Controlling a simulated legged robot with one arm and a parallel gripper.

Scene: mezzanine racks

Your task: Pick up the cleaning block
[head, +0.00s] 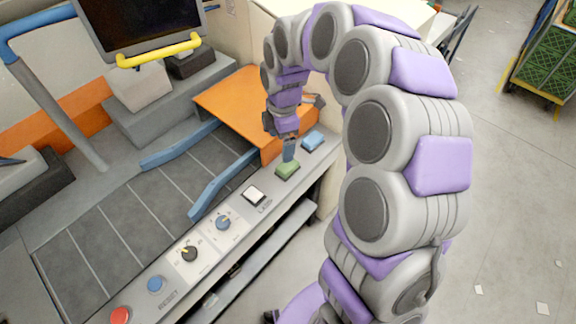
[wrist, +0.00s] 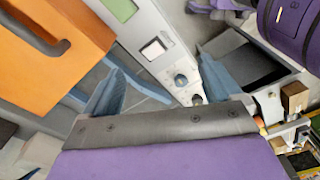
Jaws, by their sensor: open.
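Either could be the cleaning block; I cannot tell which. My gripper (head: 288,155) points down over the ledge, close to the green block in the head view. In the wrist view my gripper (wrist: 162,92) is open, its two blue-grey fingers wide apart with no object held between them. The green block (wrist: 118,8) is partly cut off at the top edge there. The blue block is not clear in the wrist view.
An orange plate (head: 235,105) lies behind the ledge, beside a grey conveyor (head: 120,215) with blue guide rails (head: 222,183). A white button (head: 253,194), knobs (head: 189,253) and a red button (head: 121,315) line the ledge. Open floor (head: 510,200) lies right.

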